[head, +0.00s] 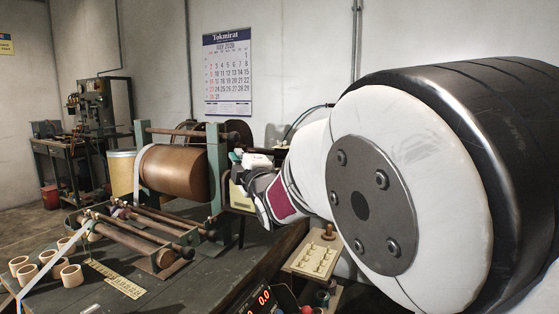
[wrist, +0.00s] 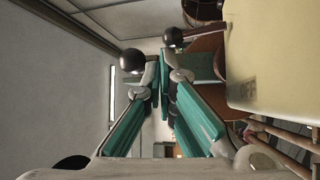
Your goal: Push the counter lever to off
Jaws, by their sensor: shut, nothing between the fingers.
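A cream box (wrist: 270,75) with dark lettering that looks like "OFF" fills the right of the wrist view. A cream box also shows partly behind my gripper in the head view (head: 240,197). In the wrist view a black ball knob (wrist: 132,60) stands just beyond and left of my gripper's fingertips. Another black ball (wrist: 174,37) is farther up and right. I cannot tell which belongs to the lever; its stem is not clear. My gripper (wrist: 160,72), with teal fingers, is shut and empty, left of the box. In the head view it (head: 238,157) is partly hidden by my wrist.
A winding machine with a brown roll (head: 175,172) and green posts stands left of my gripper. Rollers (head: 135,235), tan tape cores (head: 72,275) and a ruler (head: 113,279) lie on the dark bench. A red digital display (head: 262,299) and a button panel (head: 313,262) are in front.

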